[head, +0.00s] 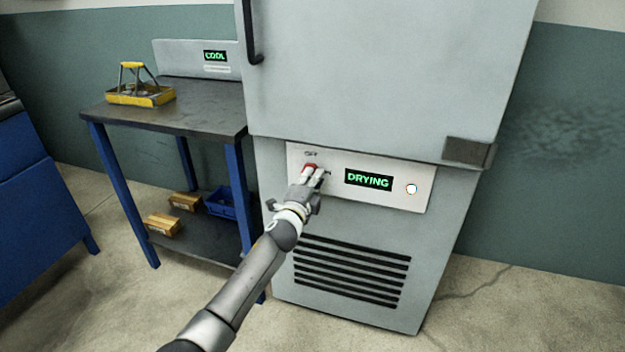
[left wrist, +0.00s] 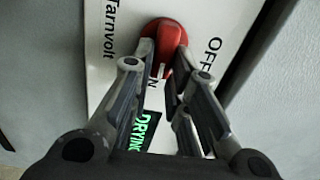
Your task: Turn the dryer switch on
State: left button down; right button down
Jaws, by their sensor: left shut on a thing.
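The dryer (head: 385,80) is a tall pale grey cabinet with a white control panel (head: 428,178) low on its front. Its red rotary switch (head: 311,167) is at the panel's left end, under an "OFF" label. In the left wrist view the red switch (left wrist: 164,33) sits between my fingers, with "OFF" printed on one side. My left gripper (head: 312,176) is at the switch, and its fingers (left wrist: 162,72) are shut on the switch's handle. The dryer's display (head: 368,180) reads "DRYING" in green. My right gripper is not in view.
A round lit button (head: 411,188) is right of the display, and a dark vent (head: 350,270) is below. A dark table with blue legs (head: 190,118) stands left, bearing a yellow carrier (head: 140,97) and a "COOL" display (head: 215,56). Small boxes (head: 163,223) lie on its lower shelf.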

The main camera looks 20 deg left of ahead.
pick_arm(q)
jog(key=shift+f+m, duration=0.1)
jog(key=shift+m, duration=0.3)
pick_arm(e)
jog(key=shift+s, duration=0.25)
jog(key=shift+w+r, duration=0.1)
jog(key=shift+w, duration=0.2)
pick_arm(q)
jog(key=c, duration=1.4)
grip_release()
jog(key=shift+d, duration=0.1)
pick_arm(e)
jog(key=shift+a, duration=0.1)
pick_arm(q)
jog(key=shift+s, duration=0.1)
jog(key=s, duration=1.1)
jog(key=shift+s+a, duration=0.25)
jog(key=shift+s, duration=0.15)
